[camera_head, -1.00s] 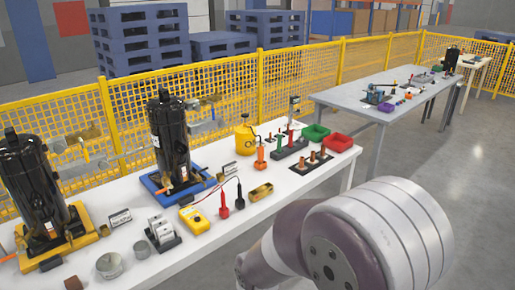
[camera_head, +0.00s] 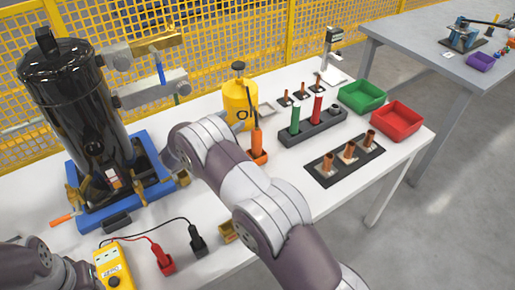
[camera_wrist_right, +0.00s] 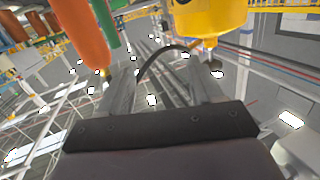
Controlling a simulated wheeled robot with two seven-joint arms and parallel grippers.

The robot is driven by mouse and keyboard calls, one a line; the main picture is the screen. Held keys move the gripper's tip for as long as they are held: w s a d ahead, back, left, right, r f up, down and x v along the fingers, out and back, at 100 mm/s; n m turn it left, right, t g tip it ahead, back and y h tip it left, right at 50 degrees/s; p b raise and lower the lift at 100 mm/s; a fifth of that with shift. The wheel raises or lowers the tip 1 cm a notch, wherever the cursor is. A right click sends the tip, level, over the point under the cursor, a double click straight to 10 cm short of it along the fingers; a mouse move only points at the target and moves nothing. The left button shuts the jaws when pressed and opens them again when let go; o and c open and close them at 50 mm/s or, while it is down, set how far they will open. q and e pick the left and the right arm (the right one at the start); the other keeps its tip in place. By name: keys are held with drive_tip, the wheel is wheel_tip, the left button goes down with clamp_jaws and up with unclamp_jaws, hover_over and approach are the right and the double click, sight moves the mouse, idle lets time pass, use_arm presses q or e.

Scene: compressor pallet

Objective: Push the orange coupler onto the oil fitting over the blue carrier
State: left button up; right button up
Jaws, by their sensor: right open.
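The orange coupler (camera_head: 257,141) stands upright in its orange holder, in front of the yellow oil can (camera_head: 239,101). In the right wrist view, which looks upside down, the coupler (camera_wrist_right: 82,35) is at upper left and the can (camera_wrist_right: 210,15) at upper right. My right gripper (camera_wrist_right: 163,85) is open and empty there, with a dark hose arching behind its fingers. In the head view my right arm hides its fingertips. The blue carrier (camera_head: 150,192) holds a black compressor (camera_head: 75,105). I cannot tell which small part is the oil fitting. Only links of my left arm show at lower left.
A dark rack holds a green tool (camera_head: 295,120) and a red tool (camera_head: 317,109) right of the coupler. A green bin (camera_head: 362,97), red bin (camera_head: 396,120) and yellow meter (camera_head: 113,265) with leads stand on the white table. A yellow fence (camera_head: 215,45) runs behind.

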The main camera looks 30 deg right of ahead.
sight(252, 133)
drive_tip(key=s+m+g, duration=0.1)
drive_tip(key=s, duration=0.1)
drive_tip(key=s+f+m+g+h, duration=0.1)
drive_tip(key=g, duration=0.1)
drive_tip(key=s+f+m+g+h, duration=0.1)
drive_tip(key=s+g, duration=0.1)
drive_tip(key=shift+s+d, duration=0.1)
drive_tip(key=shift+s, duration=0.25)
drive_tip(key=d, duration=0.4)
drive_tip(key=d+p, duration=0.1)
drive_tip(key=d, duration=0.1)
drive_tip(key=shift+w+d+f, duration=0.25)
drive_tip(key=shift+d+f, duration=0.05)
drive_tip(key=shift+f, duration=0.05)
clamp_jaws()
